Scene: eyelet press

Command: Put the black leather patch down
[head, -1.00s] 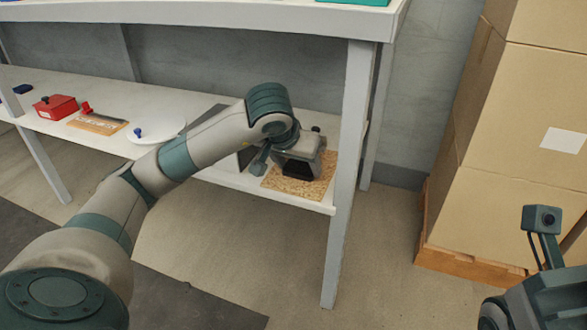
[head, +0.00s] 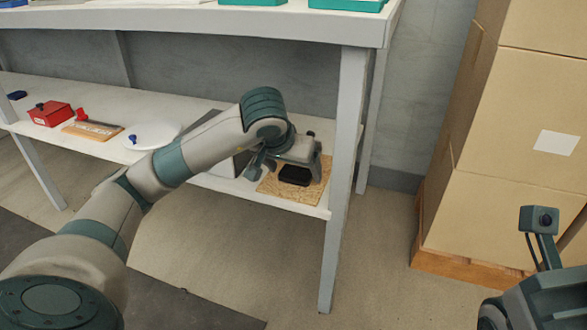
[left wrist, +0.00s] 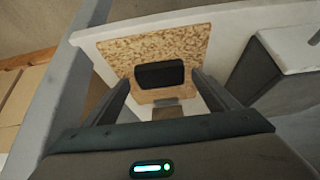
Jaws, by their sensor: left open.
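The black leather patch (head: 294,175) lies on the cork mat (head: 268,188) at the right end of the lower shelf. In the left wrist view the patch (left wrist: 160,74) is a dark rounded rectangle with cork mat (left wrist: 130,48) around it. My left gripper (head: 288,163) is just above the patch. In the left wrist view its two fingers (left wrist: 160,88) are spread apart, with the patch in the gap beyond them, and they do not close on it.
The upper tabletop (head: 190,28) overhangs the shelf, and a table leg (head: 340,200) stands right of the mat. A dark grey panel stands left of my gripper. A white disc (head: 155,137) and a red box (head: 50,114) sit further left. Stacked cartons (head: 500,210) stand at right.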

